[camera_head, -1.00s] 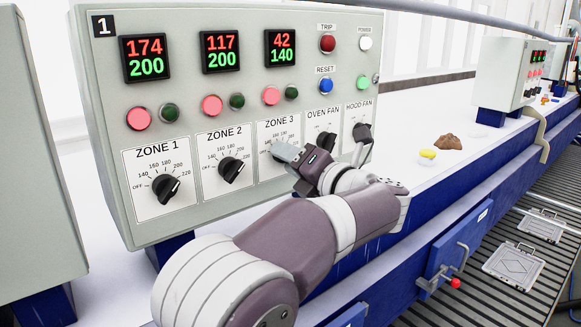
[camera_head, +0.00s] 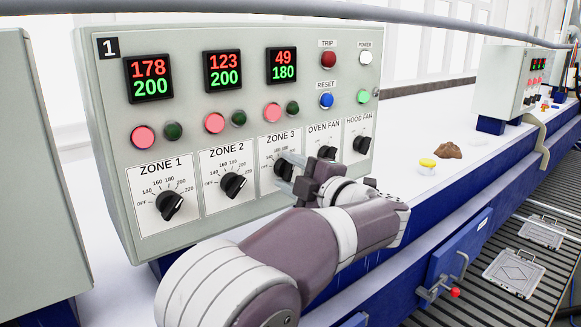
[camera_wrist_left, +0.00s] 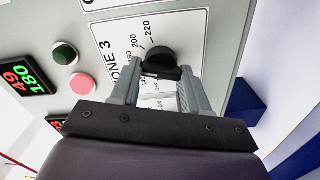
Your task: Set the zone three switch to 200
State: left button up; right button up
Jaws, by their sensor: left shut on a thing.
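The zone three switch (camera_head: 284,167) is a black knob on the grey control panel (camera_head: 110,80), under the label ZONE 3. Its display (camera_head: 282,66) reads 49 in red above 180 in green. My left gripper (camera_head: 290,172) is shut on this knob and partly hides it in the head view. In the left wrist view the knob (camera_wrist_left: 158,56) sits between the two fingers of my gripper (camera_wrist_left: 160,82), with the printed 200 and 220 marks beside it. My right gripper is not in view.
The zone 2 knob (camera_head: 232,184) is to the left and the oven fan knob (camera_head: 326,153) close to the right. Zones 1 and 2 both show 200 in green. A brown lump (camera_head: 448,150) and a yellow piece (camera_head: 427,162) lie on the white surface.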

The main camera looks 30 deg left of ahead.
pick_arm(q)
jog(key=m+p, duration=0.2)
jog(key=m, duration=0.1)
jog(key=shift+r+m, duration=0.1)
jog(key=shift+m, duration=0.3)
jog(key=shift+w+m+p, duration=0.1)
jog(key=shift+m+p, duration=0.4)
jog(key=shift+m, duration=0.1)
jog(key=shift+f+m, duration=0.2)
jog(key=shift+m, duration=0.1)
jog(key=o, duration=1.1)
jog(key=shift+c, duration=0.2)
jog(key=shift+d+r, duration=0.1)
jog(key=shift+d, duration=0.05)
